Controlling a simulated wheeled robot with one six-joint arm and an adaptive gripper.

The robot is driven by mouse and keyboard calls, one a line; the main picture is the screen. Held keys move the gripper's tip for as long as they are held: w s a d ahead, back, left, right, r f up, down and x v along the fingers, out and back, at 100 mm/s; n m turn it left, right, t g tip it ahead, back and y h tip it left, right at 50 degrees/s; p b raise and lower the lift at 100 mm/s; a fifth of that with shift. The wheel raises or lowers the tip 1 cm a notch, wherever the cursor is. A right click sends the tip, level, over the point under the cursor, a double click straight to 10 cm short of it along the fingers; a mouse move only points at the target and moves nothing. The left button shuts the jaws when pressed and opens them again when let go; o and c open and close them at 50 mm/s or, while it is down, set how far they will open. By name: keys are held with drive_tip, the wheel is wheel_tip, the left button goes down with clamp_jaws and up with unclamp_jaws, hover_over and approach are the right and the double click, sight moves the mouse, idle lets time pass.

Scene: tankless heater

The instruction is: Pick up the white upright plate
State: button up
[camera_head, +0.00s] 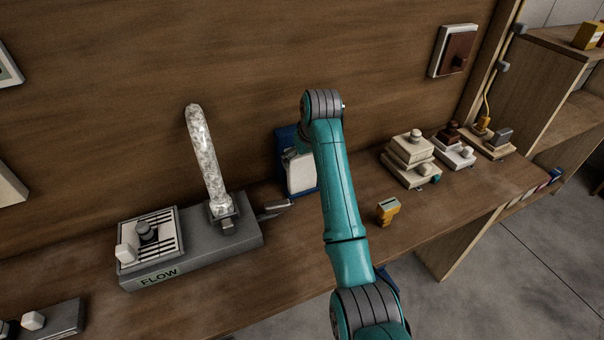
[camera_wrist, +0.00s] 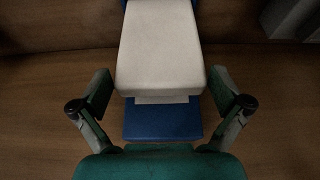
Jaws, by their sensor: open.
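The white upright plate (camera_head: 300,171) stands in a blue holder (camera_head: 284,150) against the wooden back wall in the head view. My arm hides its right part. In the wrist view the white plate (camera_wrist: 160,50) fills the upper middle, with the blue base (camera_wrist: 162,121) below it. My gripper (camera_wrist: 166,88) is open, with one finger on each side of the plate's lower end. The fingers look apart from the plate, and nothing is between them but the view of the plate and base. In the head view my gripper is hidden behind my arm.
A grey FLOW unit (camera_head: 190,248) with a clear tube (camera_head: 207,160) stands left of the plate, its lever (camera_head: 275,209) reaching toward it. Stacked cream blocks (camera_head: 411,158) stand farther right. The bench front is mostly clear.

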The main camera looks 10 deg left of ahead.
sight(302, 174)
drive_tip(key=shift+x, duration=1.35)
drive_tip(key=c, duration=1.1)
drive_tip(key=shift+r, duration=0.1)
